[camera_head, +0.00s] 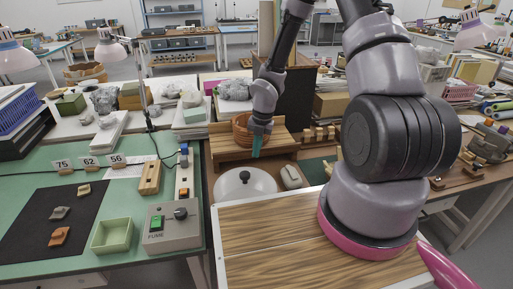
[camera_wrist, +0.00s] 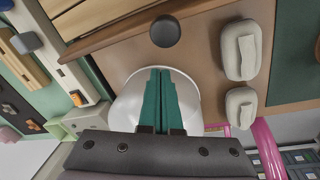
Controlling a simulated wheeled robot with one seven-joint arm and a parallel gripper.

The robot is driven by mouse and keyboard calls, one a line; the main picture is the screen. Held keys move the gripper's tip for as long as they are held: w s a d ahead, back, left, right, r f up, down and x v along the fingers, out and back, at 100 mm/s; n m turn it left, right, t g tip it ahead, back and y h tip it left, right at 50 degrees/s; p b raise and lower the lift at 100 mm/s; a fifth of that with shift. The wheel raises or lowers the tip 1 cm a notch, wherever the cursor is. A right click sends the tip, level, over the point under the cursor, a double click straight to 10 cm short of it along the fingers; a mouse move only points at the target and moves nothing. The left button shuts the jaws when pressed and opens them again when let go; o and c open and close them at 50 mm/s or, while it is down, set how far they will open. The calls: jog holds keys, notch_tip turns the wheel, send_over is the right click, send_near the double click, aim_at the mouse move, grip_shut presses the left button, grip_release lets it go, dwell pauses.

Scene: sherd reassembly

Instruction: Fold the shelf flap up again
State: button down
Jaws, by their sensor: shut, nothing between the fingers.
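The wooden shelf (camera_head: 225,148) stands at the back of the brown bench, with a woven basket on it. Its planks also show at the upper left of the wrist view (camera_wrist: 105,22). I cannot tell clearly which board is the flap or at what angle it stands. My gripper (camera_head: 257,153) points down in front of the shelf, near the basket. In the wrist view its teal fingers (camera_wrist: 161,72) are together, with nothing between them, and they overlap a white round dome. My gripper hides part of the shelf and basket.
The white dome (camera_head: 245,186) and a grey block (camera_head: 291,177) sit on the bench before the shelf. A dark round knob (camera_wrist: 165,31) shows near the shelf edge. The green table at left carries a control box (camera_head: 174,226) and a green tray (camera_head: 112,235).

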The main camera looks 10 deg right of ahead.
jog(key=shift+w+d+r, duration=0.2)
jog(key=shift+w+d, duration=0.1)
jog(key=shift+w, duration=0.3)
jog(key=shift+w+d+r, duration=0.2)
jog(key=shift+w+d, duration=0.1)
jog(key=shift+w, duration=0.25)
jog(key=shift+w+r, duration=0.3)
jog(key=shift+w, duration=0.55)
jog(key=shift+w+r, duration=0.3)
jog(key=shift+w, duration=0.55)
